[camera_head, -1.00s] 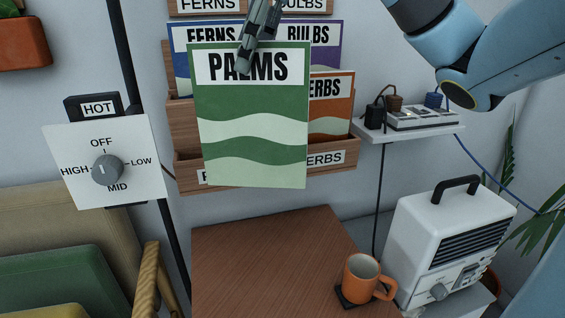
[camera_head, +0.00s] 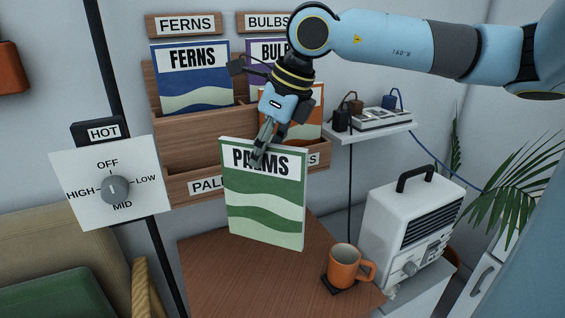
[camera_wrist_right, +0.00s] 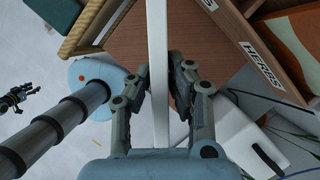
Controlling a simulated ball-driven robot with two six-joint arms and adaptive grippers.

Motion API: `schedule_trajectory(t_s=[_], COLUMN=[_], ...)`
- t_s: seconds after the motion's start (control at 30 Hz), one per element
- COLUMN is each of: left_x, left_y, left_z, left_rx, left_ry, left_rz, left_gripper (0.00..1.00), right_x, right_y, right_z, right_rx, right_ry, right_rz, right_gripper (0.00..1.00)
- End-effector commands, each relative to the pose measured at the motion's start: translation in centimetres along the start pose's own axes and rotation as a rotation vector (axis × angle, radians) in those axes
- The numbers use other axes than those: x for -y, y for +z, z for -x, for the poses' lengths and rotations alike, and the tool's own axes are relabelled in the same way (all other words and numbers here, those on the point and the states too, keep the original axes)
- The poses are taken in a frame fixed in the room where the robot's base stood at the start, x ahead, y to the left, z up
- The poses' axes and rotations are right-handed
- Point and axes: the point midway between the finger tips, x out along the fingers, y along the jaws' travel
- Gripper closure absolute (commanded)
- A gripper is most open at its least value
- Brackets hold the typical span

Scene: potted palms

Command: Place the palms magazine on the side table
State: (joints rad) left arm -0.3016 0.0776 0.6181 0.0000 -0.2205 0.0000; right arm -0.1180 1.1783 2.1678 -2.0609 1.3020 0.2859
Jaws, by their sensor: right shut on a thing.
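The green and white palms magazine (camera_head: 265,205) hangs upright, slightly tilted, in front of the wall rack. My right gripper (camera_head: 262,150) is shut on its top edge. In the right wrist view the magazine (camera_wrist_right: 158,60) shows edge-on as a pale strip between the two fingers of the gripper (camera_wrist_right: 160,85). The brown wooden side table (camera_head: 215,270) is below and behind the magazine, whose lower edge overlaps the tabletop in the head view. I cannot tell whether they touch.
An orange mug (camera_head: 345,265) on a dark coaster stands at the table's right side. A white heater (camera_head: 410,225) is right of it. The wooden rack (camera_head: 185,130) holds ferns, bulbs and herbs magazines. A dial sign (camera_head: 110,185) stands left. The table's left part is clear.

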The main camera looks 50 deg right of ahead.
Motion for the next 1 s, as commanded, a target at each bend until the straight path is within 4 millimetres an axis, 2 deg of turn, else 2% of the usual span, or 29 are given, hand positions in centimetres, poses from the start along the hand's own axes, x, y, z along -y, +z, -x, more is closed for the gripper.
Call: schedule_trajectory(t_s=[0.1,0.3,0.43,0.57,0.67,1.0], left_x=[0.2,0.3,0.3,0.4,0.3,-0.3], left_y=[-0.2,-0.5,-0.6,-0.7,-0.6,1.0], left_z=[1.1,2.1,2.5,2.5,1.5,-6.1], left_rx=[-0.002,-0.005,-0.006,-0.008,-0.007,0.008], left_ry=[-0.002,-0.002,-0.002,-0.002,-0.002,-0.002], left_rz=[-0.001,0.000,0.000,-0.001,-0.001,-0.002], left_gripper=[0.60,0.60,0.60,0.60,0.60,0.60], right_x=[1.1,2.0,2.0,1.8,1.6,0.0], right_y=[-2.9,-7.2,-9.0,-9.9,-9.9,-8.0], right_z=[-1.8,-4.0,-4.8,-5.2,-6.0,-9.9], right_rx=[-0.011,-0.004,0.000,0.005,0.009,0.012], right_ry=[-0.026,-0.032,-0.023,-0.014,-0.010,-0.010], right_rz=[-0.016,-0.009,0.005,0.012,0.015,0.013], right_gripper=[1.00,1.00,1.00,1.00,1.00,1.00])
